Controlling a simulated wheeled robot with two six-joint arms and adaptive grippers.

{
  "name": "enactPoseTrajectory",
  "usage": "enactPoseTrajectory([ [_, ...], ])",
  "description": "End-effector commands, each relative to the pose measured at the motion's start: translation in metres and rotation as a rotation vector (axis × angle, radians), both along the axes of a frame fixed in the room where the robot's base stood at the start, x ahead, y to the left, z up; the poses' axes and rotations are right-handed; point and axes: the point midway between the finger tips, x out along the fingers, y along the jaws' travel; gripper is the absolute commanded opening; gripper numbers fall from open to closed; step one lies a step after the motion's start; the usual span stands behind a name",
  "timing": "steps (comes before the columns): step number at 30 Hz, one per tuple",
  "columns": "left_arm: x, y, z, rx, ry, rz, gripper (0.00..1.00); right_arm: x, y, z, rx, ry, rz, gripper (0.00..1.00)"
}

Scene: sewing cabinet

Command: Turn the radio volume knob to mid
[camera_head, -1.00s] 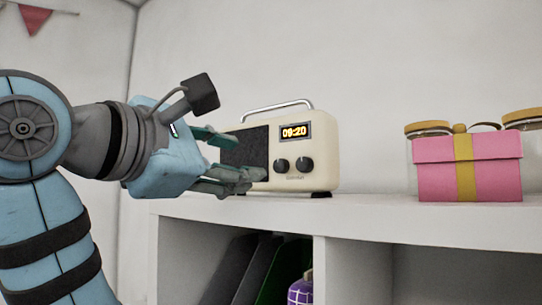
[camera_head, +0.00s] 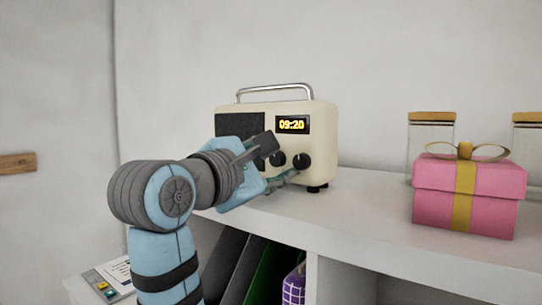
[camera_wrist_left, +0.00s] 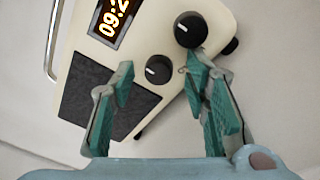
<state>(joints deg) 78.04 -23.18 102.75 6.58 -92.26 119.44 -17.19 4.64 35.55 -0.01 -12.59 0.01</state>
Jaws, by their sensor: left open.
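The cream radio (camera_head: 322,118) stands on the white shelf top, with a lit display reading 09:20. It has two dark knobs, a left knob (camera_head: 277,159) and a right knob (camera_head: 301,161). The left wrist view shows the left knob (camera_wrist_left: 158,70) and the right knob (camera_wrist_left: 190,30), each with a pale mark. My left gripper (camera_head: 285,178) is just in front of the radio's lower right. In the left wrist view the gripper (camera_wrist_left: 160,74) is open, its fingers apart, with the left knob showing between them and the right knob beyond the right fingertip. I cannot tell whether a finger touches the radio.
A pink gift box (camera_head: 437,205) with a gold ribbon sits to the right on the shelf top (camera_head: 365,215). Glass jars with tan lids (camera_head: 431,116) stand behind it. The shelf between radio and box is clear. Below are dark folders and a purple item (camera_head: 294,286).

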Motion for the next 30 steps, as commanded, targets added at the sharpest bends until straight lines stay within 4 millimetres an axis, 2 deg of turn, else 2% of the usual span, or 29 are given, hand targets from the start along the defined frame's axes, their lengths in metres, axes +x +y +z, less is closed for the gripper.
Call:
enactPoseTrajectory([
  [6, 0.0003, -0.0002, -0.0004, 0.000, 0.000, 0.000, 0.42, -0.0001, 0.0001, -0.0004, 0.000, 0.000, 0.000, 0.00],
  [14, 0.0002, -0.0002, -0.0004, 0.000, 0.000, 0.000, 0.01, -0.0002, 0.0003, -0.0004, 0.000, 0.001, 0.000, 0.00],
  [23, 0.0003, -0.0003, -0.0010, 0.016, -0.010, -0.001, 0.00, -0.0001, 0.0008, -0.0009, 0.001, 0.001, 0.000, 0.00],
  [30, 0.0003, -0.0003, -0.0017, 0.094, -0.066, -0.001, 0.00, -0.0001, 0.0012, -0.0025, 0.002, 0.000, -0.001, 0.00],
])
